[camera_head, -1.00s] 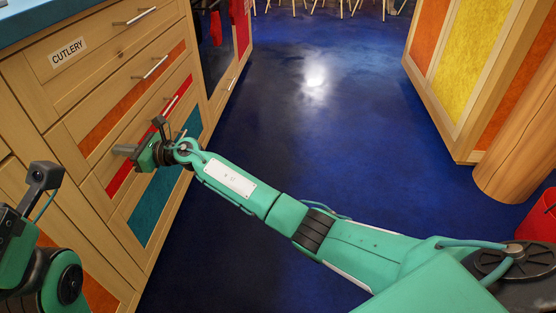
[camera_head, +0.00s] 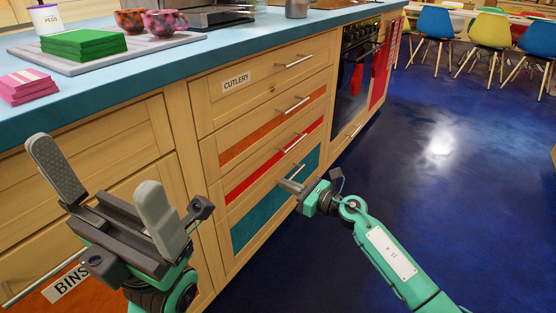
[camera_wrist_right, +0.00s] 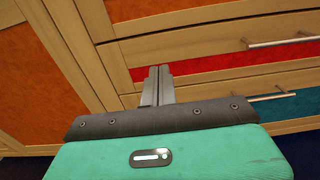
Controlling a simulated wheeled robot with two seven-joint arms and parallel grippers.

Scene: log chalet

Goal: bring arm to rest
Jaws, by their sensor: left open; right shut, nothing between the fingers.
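My right arm (camera_head: 393,255) reaches in from the lower right in the head view. Its gripper (camera_head: 291,187) is in front of the lower drawers, pointing at them. In the right wrist view the two fingers of the right gripper (camera_wrist_right: 158,86) are together with nothing between them. Whether the fingertips touch the drawer front I cannot tell. My left gripper (camera_head: 108,190) is at the lower left of the head view, fingers upward and wide apart, empty. It is in front of the cabinet below the counter.
A wooden drawer unit with a cutlery drawer (camera_head: 262,86) and bar handles stands under a blue countertop (camera_head: 225,47). An oven (camera_head: 355,68) stands beyond. The blue floor (camera_head: 450,190) at right is clear.

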